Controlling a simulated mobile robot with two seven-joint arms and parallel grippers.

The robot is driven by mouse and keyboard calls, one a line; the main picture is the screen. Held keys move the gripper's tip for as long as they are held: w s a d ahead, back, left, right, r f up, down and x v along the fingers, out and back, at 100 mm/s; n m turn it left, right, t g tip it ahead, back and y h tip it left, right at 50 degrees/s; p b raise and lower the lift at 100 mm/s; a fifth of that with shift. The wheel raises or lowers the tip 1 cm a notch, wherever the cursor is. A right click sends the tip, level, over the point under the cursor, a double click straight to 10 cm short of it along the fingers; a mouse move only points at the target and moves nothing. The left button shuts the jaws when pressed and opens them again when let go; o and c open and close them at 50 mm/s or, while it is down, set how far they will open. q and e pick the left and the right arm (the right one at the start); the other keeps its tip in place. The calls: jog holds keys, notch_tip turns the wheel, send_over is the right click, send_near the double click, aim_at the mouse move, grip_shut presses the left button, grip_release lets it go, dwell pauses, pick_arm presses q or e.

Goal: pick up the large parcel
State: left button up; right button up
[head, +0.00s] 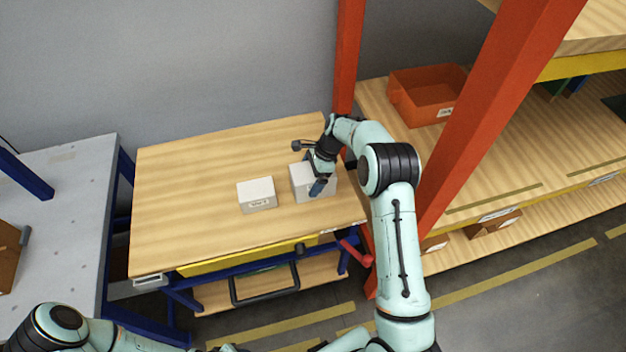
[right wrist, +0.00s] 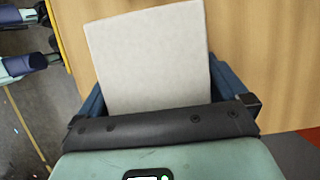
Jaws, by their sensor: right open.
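Two pale parcels stand on the wooden table. The right one (head: 301,181) looks slightly larger and taller, so I take it as the large parcel; part of it is hidden by my right gripper. The other parcel (head: 257,195) has a label on its front and stands to its left. My right gripper (head: 316,180) is at the large parcel from above, jaws open. In the right wrist view the large parcel (right wrist: 150,60) lies between the two dark blue fingers; contact cannot be told.
The wooden table (head: 180,200) is bare on its left and back. An orange post (head: 349,50) and a shelf with an orange bin (head: 425,95) stand close on the right. A grey table (head: 60,215) is at the left.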

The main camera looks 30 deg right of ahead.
jog(key=shift+f, duration=0.1)
dwell(0.6)
jog(key=c, duration=1)
